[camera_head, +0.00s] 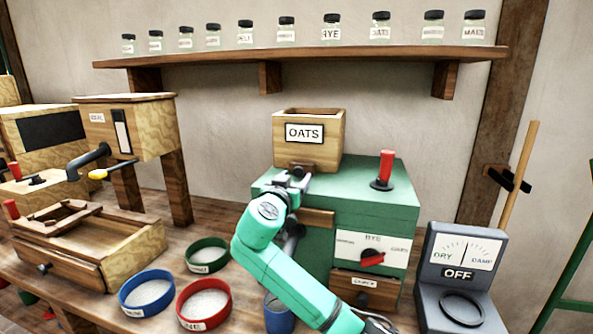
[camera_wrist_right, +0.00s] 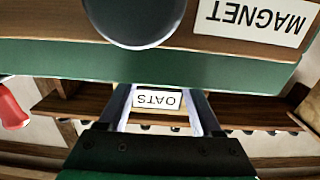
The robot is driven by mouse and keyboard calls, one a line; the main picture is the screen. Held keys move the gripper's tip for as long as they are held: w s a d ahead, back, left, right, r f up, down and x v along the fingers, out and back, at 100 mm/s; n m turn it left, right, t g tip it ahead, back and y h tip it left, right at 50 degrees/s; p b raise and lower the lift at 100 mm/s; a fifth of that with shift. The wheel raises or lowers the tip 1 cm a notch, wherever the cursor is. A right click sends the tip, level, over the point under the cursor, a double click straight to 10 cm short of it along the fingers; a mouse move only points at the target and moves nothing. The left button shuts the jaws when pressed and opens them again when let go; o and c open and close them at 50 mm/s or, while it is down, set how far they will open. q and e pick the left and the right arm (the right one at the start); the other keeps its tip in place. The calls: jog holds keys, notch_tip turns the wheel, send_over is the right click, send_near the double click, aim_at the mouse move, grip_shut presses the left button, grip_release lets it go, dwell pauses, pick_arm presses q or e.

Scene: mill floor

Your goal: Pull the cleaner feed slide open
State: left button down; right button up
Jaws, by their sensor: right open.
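The green cleaner (camera_head: 345,200) stands on the bench with a wooden hopper (camera_head: 330,155) labelled OATS on top. A red upright handle (camera_head: 386,168) stands on the cleaner's top, to the right of the hopper. I cannot tell which visible part is the feed slide. My right gripper (camera_head: 293,180) is at the cleaner's left front, just below the hopper's label. In the right wrist view its two fingers (camera_wrist_right: 165,110) are apart and empty, with the OATS label (camera_wrist_right: 157,99) seen between them. My left gripper is out of view.
A wooden part labelled MAGNET (camera_wrist_right: 262,18) with a dark round knob (camera_wrist_right: 135,20) is close to the wrist camera. Blue (camera_head: 147,292), red (camera_head: 204,303) and green (camera_head: 208,255) bowls stand left of my arm. A DRY/DAMP meter (camera_head: 460,270) stands right. A jar shelf (camera_head: 330,53) is above.

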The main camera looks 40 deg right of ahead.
jog(key=shift+x, duration=0.8)
jog(key=shift+w, duration=0.1)
jog(key=shift+c, duration=0.3)
grip_shut()
jog(key=shift+r, duration=0.1)
jog(key=shift+a, duration=0.1)
